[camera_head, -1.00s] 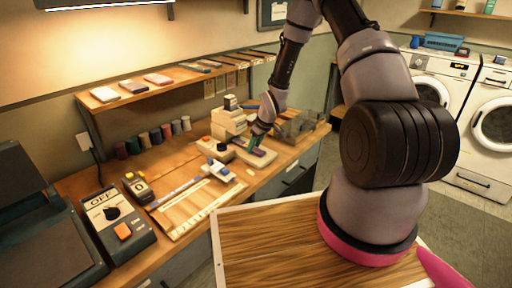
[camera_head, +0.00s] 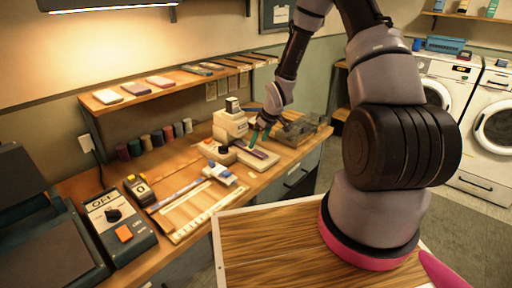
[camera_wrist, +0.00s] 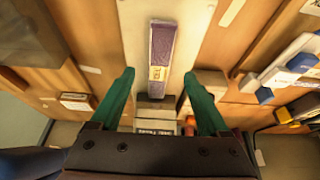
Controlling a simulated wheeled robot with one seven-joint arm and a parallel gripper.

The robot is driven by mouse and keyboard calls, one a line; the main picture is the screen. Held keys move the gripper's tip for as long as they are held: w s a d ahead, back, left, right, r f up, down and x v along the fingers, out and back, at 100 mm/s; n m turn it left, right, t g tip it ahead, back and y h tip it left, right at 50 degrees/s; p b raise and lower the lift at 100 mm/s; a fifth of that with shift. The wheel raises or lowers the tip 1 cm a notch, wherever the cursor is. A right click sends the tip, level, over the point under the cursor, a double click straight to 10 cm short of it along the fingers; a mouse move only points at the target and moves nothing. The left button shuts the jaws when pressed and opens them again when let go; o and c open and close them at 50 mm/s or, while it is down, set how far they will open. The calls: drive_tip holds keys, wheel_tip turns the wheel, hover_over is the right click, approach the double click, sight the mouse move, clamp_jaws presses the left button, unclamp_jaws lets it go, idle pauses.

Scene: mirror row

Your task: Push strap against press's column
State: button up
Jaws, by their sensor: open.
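The strap (camera_head: 262,152) is a short purple strip lying on the press's pale flat bed. In the wrist view the strap (camera_wrist: 161,45) runs lengthwise, with a yellow label near its lower end. The press (camera_head: 230,122) is a cream machine with its column at the left end of the bed. In the wrist view the press (camera_wrist: 155,113) shows at the bottom centre, close to the strap's labelled end; I cannot tell whether they touch. My gripper (camera_head: 261,142) is open above the bed. Its green fingers (camera_wrist: 158,75) are apart, one on each side of the strap's labelled end in the picture.
Thread spools (camera_head: 157,137) stand behind.

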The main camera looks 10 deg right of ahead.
drive_tip(key=v, duration=0.6)
drive_tip(key=s+d+r+m+h, duration=0.1)
drive_tip(key=s+r+m, duration=0.15)
drive_tip(key=r, duration=0.55)
drive_tip(key=s+d+r+m+t+h, duration=0.1)
drive_tip(key=s+d+r, duration=0.15)
drive_tip(key=r, duration=0.55)
drive_tip(key=s+d+r+m, duration=0.1)
drive_tip(key=s+r+m, duration=0.15)
drive_tip(key=r, duration=0.45)
drive_tip(key=s+r+m+t, duration=0.1)
drive_tip(key=s+r+m, duration=0.1)
drive_tip(key=s+r, duration=0.5)
drive_tip(key=s+a+r+m+t+y, duration=0.1)
drive_tip(key=s+r+m, duration=0.2)
drive_tip(key=s+r, duration=0.4)
drive_tip(key=s, duration=0.5)
drive_tip(key=shift+s+a+y, duration=0.2)
drive_tip(key=shift+a+y, duration=0.05)
drive_tip(key=shift+y, duration=0.05)
